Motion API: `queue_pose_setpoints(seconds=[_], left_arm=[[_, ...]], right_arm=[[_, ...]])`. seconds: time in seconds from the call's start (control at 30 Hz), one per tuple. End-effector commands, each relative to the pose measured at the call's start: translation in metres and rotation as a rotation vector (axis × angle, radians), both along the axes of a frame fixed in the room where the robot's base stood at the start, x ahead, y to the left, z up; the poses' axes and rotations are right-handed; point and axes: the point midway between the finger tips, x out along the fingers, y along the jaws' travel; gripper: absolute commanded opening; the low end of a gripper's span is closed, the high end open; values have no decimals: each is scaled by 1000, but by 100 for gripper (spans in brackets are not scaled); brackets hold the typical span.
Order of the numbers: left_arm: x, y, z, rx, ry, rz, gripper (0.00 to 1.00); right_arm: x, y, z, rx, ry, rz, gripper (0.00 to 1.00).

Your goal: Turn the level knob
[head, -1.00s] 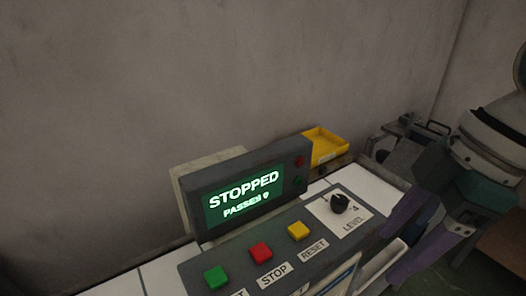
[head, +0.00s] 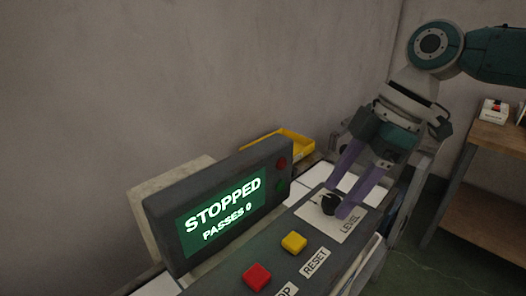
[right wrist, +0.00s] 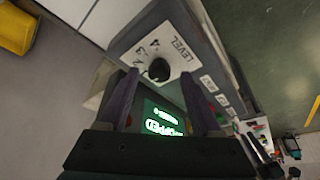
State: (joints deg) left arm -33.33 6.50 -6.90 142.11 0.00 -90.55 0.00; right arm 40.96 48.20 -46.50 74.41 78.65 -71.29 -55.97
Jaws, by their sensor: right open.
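The level knob (head: 329,204) is a black round dial on a white plate marked LEVEL, at the far right end of the grey control panel. It also shows in the right wrist view (right wrist: 159,70), with numbers around it on the plate. My right gripper (head: 340,198) is open, its two purple fingers reaching down at the knob. In the right wrist view the knob appears between the fingertips, with a gap on each side. I cannot tell how far the tips are above the plate. My left gripper is out of view.
A display (head: 222,211) reading STOPPED, PASSES 0 stands behind the panel. A yellow button (head: 294,242) and a red button (head: 257,277) sit nearer along the panel. A yellow bin (head: 297,143) lies behind. A wooden table (head: 497,133) stands at the right.

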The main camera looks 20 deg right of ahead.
Motion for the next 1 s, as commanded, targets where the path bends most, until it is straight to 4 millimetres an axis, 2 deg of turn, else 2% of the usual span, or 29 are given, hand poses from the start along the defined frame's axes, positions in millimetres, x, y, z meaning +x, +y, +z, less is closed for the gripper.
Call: queue_pose_setpoints(seconds=[0.1,0.37,0.9,0.93,1.0], left_arm=[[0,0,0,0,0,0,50],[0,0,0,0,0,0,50],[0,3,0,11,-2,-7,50],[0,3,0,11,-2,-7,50],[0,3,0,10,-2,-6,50]], right_arm=[[1,3,-6,0,1,1,66],[1,3,-7,-1,0,1,65],[1,3,-7,-1,0,1,4],[1,3,-7,-1,0,1,0],[1,3,-7,0,0,1,0]])
